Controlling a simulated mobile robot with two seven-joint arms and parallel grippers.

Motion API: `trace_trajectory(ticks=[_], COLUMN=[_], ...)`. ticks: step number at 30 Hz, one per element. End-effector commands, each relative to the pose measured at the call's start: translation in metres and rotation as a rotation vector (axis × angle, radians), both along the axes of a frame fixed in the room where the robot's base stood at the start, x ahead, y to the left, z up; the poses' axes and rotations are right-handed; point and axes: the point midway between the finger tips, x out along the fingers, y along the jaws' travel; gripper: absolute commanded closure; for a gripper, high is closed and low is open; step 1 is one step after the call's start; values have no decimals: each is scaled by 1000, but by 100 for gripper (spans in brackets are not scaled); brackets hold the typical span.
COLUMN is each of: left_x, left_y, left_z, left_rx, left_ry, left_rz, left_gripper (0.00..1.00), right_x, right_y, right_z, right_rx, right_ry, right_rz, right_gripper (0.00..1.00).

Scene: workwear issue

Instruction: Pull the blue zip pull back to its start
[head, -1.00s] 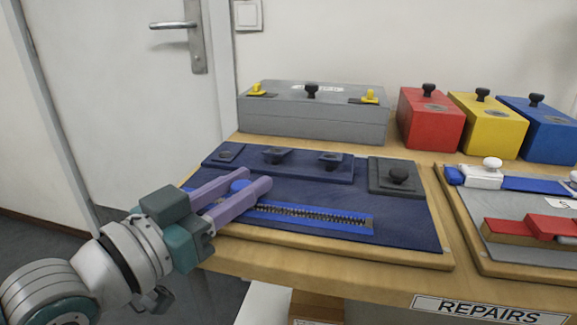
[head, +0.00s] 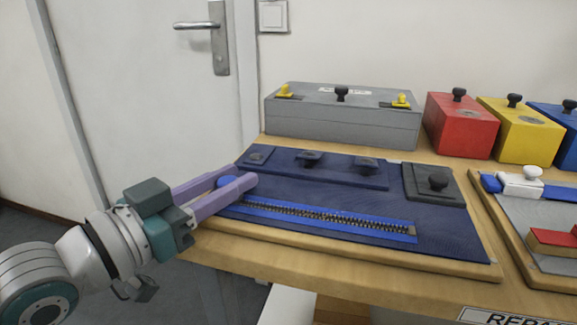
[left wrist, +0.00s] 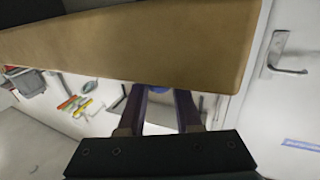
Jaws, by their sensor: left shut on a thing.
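The blue zip pull (head: 227,182) is a round blue knob at the left end of the zip (head: 330,217), near the left edge of the dark blue cloth board. My left gripper (head: 236,184) is shut on it, with one purple finger on each side. The zip's metal teeth lie bare between blue tapes from the pull to the right end. In the left wrist view a bit of blue (left wrist: 158,89) shows between the fingertips under the tan board edge; the rest is hidden. My right gripper is not in view.
A flap strip with dark knobs (head: 312,165) and a dark patch with a knob (head: 435,183) lie behind the zip. A grey case (head: 345,125) and red (head: 461,122), yellow and blue boxes stand further back. Another board (head: 540,220) lies at right.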

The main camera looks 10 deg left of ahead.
Motion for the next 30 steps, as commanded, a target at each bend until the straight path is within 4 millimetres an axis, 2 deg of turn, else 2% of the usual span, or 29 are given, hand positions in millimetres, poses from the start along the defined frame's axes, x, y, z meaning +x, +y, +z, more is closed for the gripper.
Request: trace_trajectory(ticks=[1,2,9,19,23,30], left_x=[1,1,1,-6,-23,-65], left_y=[4,4,2,4,12,31], left_z=[-2,-2,-1,-1,0,-1], left_rx=[4,4,3,3,4,4], left_ry=[5,5,3,3,6,7], left_rz=[7,7,5,3,3,3], left_gripper=[100,64,38,38,38,38], right_x=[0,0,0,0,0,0], right_y=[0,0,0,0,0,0], right_z=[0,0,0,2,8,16], right_rx=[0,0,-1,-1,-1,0], right_ry=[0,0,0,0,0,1], right_rz=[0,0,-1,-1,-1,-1], right_gripper=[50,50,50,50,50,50])
